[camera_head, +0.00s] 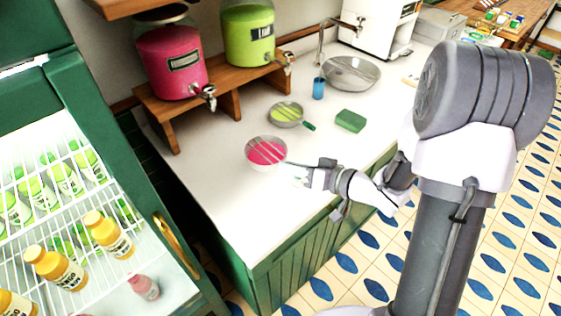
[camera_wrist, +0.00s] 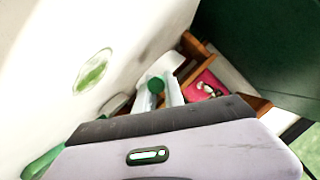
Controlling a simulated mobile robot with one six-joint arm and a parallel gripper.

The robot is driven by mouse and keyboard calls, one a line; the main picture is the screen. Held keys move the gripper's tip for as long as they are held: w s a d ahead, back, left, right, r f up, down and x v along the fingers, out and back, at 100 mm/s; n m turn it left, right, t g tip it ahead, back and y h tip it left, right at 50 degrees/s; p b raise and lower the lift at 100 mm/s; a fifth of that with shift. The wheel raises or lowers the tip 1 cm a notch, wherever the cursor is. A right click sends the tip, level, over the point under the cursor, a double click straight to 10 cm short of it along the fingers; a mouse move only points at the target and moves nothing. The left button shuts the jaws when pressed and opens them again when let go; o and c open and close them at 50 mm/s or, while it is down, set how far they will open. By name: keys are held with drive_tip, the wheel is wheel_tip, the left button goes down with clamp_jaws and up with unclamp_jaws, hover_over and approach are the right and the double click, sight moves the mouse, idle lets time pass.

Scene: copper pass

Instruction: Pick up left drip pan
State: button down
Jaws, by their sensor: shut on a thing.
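The left drip pan (camera_head: 266,151) is round with a pale rim, pink inside and thin bars across it. It is at the counter's front left. My gripper (camera_head: 303,171) is at its right side, shut on its handle, which the fingers mostly hide. In the wrist view, a round green end (camera_wrist: 155,85), seemingly the handle's, shows at my fingers. I cannot tell whether the pan touches the counter. A second drip pan (camera_head: 284,113), green inside with a green handle, lies behind it. It also shows in the wrist view (camera_wrist: 93,72).
A pink dispenser (camera_head: 170,62) and a green dispenser (camera_head: 248,35) stand on a wooden shelf (camera_head: 222,98) at the back. A green sponge (camera_head: 350,121), a blue cup (camera_head: 319,88) and a sink bowl (camera_head: 351,72) are to the right. An open bottle fridge (camera_head: 165,236) borders the left.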

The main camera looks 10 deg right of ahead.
drive_tip(key=shift+s+d, duration=0.25)
drive_tip(key=shift+d, duration=0.2)
